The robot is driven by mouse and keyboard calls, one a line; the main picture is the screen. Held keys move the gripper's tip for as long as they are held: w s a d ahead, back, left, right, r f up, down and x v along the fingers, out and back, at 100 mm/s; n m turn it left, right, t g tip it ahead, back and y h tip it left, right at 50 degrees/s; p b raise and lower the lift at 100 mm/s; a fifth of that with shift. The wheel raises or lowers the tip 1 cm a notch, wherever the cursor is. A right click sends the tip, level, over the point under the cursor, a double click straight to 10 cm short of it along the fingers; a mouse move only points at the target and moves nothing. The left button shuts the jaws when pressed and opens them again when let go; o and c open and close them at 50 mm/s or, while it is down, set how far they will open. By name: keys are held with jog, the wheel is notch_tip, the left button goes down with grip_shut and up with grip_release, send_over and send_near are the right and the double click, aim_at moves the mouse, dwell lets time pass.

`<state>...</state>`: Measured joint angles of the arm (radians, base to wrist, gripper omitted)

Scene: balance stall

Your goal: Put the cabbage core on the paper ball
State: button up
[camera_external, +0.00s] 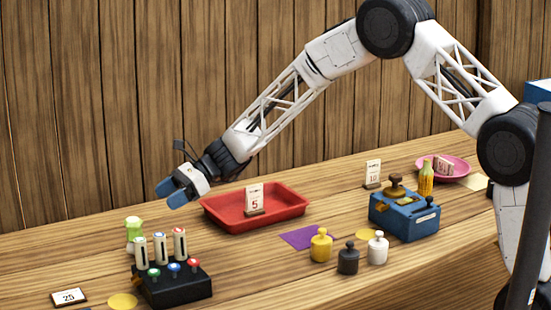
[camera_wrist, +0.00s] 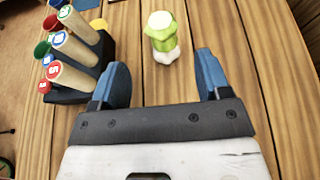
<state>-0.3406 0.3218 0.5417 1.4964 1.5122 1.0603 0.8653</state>
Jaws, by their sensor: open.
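A small green-and-white upright thing (camera_external: 134,232), which looks like the cabbage core, stands on the table at the left, behind the black rack. It also shows in the wrist view (camera_wrist: 162,38), with pale and green parts and a white lower end. I cannot tell whether the white part is the paper ball or part of the core; no separate paper ball is clear. My gripper (camera_external: 174,194) is open and empty, above the table and to the upper right of this thing. In the wrist view the thing lies ahead, between the lines of the blue fingers (camera_wrist: 160,82), apart from them.
A black rack (camera_external: 174,288) with several stamps stands close beside the green-and-white thing. A red tray (camera_external: 285,213) with a number card lies to the right. Several small weights (camera_external: 348,259), a blue box (camera_external: 405,220) and a pink plate (camera_external: 457,167) stand farther right.

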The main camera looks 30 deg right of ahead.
jog(key=s+d+r+n+h, duration=0.3)
jog(key=s+d+r+n, duration=0.2)
jog(key=s+d+r, duration=0.55)
jog(key=s+d+r+n+h, duration=0.3)
jog(key=s+d+r+n, duration=0.35)
jog(key=s+d, duration=0.7)
jog(key=s+d+r+n+t+h, duration=0.1)
jog(key=s+d+n+h, duration=0.2)
jog(key=s+d, duration=0.8)
jog(key=s+d+r+n+t+h, duration=0.1)
jog(key=s+d+n+h, duration=0.2)
jog(key=s+d, duration=0.7)
jog(key=s+h, duration=0.1)
jog(key=s, duration=0.6)
jog(key=shift+s+d+t+h, duration=0.25)
jog(key=shift+d+t+h, duration=0.05)
jog(key=shift+d, duration=0.1)
